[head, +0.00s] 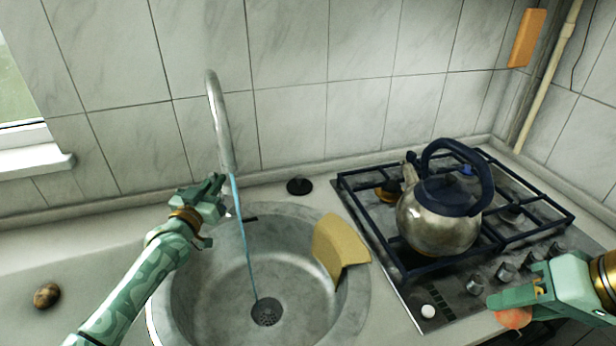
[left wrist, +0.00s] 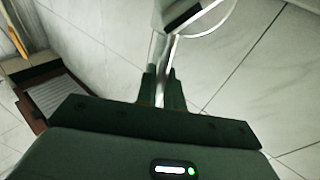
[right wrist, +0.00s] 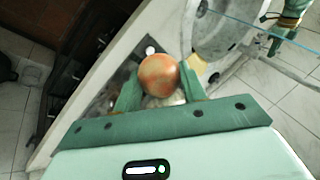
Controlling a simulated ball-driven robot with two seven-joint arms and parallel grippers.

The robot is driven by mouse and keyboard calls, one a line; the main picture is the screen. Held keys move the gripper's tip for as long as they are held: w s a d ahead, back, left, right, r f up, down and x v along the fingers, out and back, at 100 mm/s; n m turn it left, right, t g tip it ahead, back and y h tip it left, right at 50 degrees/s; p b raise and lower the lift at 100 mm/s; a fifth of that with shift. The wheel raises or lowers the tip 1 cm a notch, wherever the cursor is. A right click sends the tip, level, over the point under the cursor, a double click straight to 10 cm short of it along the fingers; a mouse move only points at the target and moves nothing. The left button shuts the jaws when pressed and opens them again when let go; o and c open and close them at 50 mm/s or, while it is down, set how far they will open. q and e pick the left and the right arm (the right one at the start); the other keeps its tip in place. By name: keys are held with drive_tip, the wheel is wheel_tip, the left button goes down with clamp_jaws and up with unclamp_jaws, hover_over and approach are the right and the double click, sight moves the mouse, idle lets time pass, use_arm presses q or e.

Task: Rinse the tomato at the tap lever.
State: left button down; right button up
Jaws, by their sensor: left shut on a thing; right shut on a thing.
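The tap (head: 219,120) rises behind the sink, and a thin blue stream of water (head: 243,240) runs from its spout to the drain. My left gripper (head: 218,190) is at the tap's base, shut on the tap lever; the left wrist view shows a shiny metal bar, the tap lever (left wrist: 162,80), between its fingers. In the head view my gripper largely hides the lever. My right gripper (head: 497,303) is shut on the reddish-orange tomato (head: 514,318) in front of the stove, well right of the stream. The tomato fills the fingers in the right wrist view (right wrist: 158,74).
The round sink (head: 190,290) has a yellow cloth (head: 340,245) over its right rim. A kettle (head: 436,222) stands on the stove (head: 400,262) between the sink and back right. A black disc (head: 299,186) lies behind the sink; a potato (head: 46,295) lies on the left counter.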

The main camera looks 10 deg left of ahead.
use_arm(q)
drive_tip(key=c, duration=1.7)
unclamp_jaws()
use_arm(e)
drive_tip(key=shift+r, duration=0.15)
